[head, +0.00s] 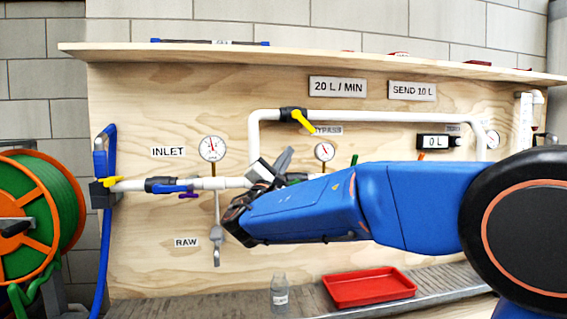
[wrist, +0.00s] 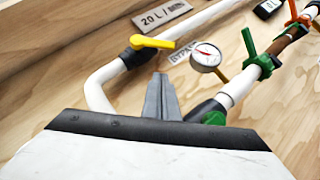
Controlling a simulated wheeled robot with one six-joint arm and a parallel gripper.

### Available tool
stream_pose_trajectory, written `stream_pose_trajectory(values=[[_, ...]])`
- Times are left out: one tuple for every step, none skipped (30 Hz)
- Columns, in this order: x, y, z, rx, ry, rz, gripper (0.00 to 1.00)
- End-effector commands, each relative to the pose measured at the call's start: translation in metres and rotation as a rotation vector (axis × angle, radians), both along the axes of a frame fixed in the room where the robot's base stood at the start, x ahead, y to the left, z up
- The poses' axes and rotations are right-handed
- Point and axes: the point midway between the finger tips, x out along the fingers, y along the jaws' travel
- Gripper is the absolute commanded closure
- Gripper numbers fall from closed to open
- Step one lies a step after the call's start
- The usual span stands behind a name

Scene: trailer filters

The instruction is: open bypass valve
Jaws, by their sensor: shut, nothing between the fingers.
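The bypass valve has a black body (head: 290,113) and a yellow lever (head: 304,121) on the upper white pipe, left of the BYPASS label (head: 328,131). The lever slants down to the right, at an angle to the pipe. In the wrist view the yellow lever (wrist: 153,43) lies just beyond the fingertips, with the black body (wrist: 132,57) to its left. My gripper (head: 286,156) is shut and empty, below the lever in the head view. Its grey fingers (wrist: 160,92) also show in the wrist view. They look apart from the lever, but the exact gap is unclear.
A small gauge (wrist: 205,56) stands right of the fingers. The lower pipe carries valves with green (wrist: 250,45) and orange handles. A red tray (head: 368,288) and clear bottle (head: 280,292) sit below.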

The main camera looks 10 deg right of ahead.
Motion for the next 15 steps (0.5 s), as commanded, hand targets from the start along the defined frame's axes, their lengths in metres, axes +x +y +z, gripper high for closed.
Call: stream_pose_trajectory(values=[[0.007,-0.006,0.005,0.001,-0.002,-0.004,1.00],[0.010,-0.009,0.008,0.001,-0.001,-0.003,1.00],[0.015,-0.012,0.011,0.001,-0.001,-0.003,1.00],[0.019,-0.015,0.014,0.002,-0.001,-0.004,1.00],[0.023,-0.018,0.017,0.002,-0.001,-0.004,1.00],[0.027,-0.021,0.020,0.001,-0.001,-0.003,1.00],[0.031,-0.023,0.022,0.001,-0.001,-0.003,1.00],[0.032,-0.026,0.026,0.002,-0.002,-0.003,1.00],[0.030,-0.031,0.031,0.003,-0.003,-0.003,1.00],[0.030,-0.034,0.034,0.002,-0.003,-0.002,1.00],[0.030,-0.036,0.037,0.002,-0.003,-0.002,1.00],[0.030,-0.039,0.039,0.002,-0.002,-0.001,1.00],[0.031,-0.041,0.041,0.001,-0.001,-0.001,1.00],[0.031,-0.043,0.043,0.001,-0.001,-0.001,1.00],[0.031,-0.045,0.045,0.002,-0.001,-0.002,1.00]])
